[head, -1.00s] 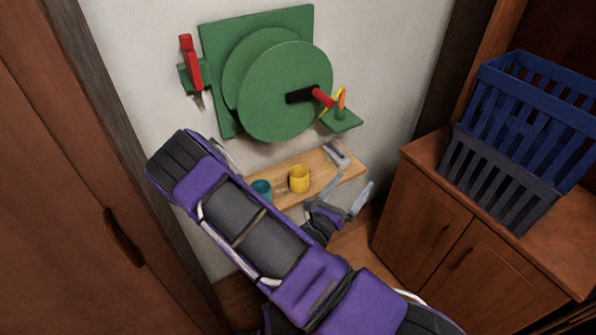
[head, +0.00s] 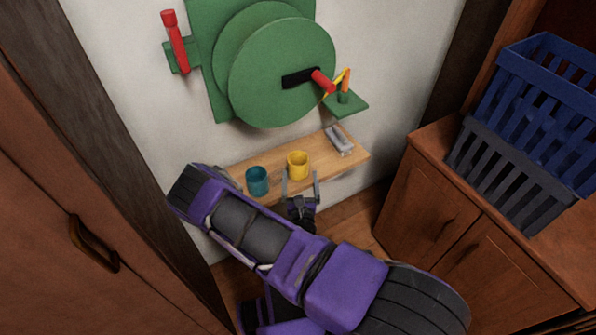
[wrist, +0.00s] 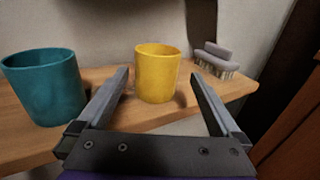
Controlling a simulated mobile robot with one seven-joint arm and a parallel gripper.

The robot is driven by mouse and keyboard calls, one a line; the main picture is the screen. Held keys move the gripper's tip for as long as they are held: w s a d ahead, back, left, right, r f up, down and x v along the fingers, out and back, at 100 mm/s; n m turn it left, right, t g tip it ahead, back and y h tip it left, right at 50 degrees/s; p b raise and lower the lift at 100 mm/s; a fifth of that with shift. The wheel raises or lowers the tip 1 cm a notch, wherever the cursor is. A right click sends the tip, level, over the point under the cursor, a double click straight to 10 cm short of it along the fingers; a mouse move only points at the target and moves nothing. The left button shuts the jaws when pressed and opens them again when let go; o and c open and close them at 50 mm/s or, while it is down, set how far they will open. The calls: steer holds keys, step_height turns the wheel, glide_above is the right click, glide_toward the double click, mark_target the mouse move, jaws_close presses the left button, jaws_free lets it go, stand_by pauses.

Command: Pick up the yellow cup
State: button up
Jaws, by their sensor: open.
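The yellow cup (head: 297,164) stands upright on a narrow wooden shelf (head: 345,165) against the wall. In the wrist view the yellow cup (wrist: 157,74) appears between and just beyond the two fingertips. My gripper (head: 301,178) is open and empty, at the shelf's front edge, facing the cup. It also shows in the wrist view (wrist: 158,75), with one finger on each side of the cup's outline. I cannot tell whether the fingertips reach past the cup's near side.
A teal cup (head: 257,181) stands left of the yellow cup, close to my left finger; it also shows in the wrist view (wrist: 45,86). A grey brush (head: 339,140) lies at the right. A green wheel (head: 280,75) hangs above. Baskets (head: 545,95) sit on the right cabinet.

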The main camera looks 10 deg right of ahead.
mark_target(298, 155)
steer(key=w, duration=0.4)
steer(key=shift+w+d, duration=0.15)
steer(key=shift+d, duration=0.25)
steer(key=w, duration=0.2)
steer(key=w+b, duration=0.1)
steer(key=w, duration=0.2)
steer(key=shift+d+r, duration=0.15)
steer(key=shift+d, duration=0.05)
steer(key=c, duration=1.2)
steer(key=shift+r, duration=0.1)
steer(key=shift+c, duration=0.2)
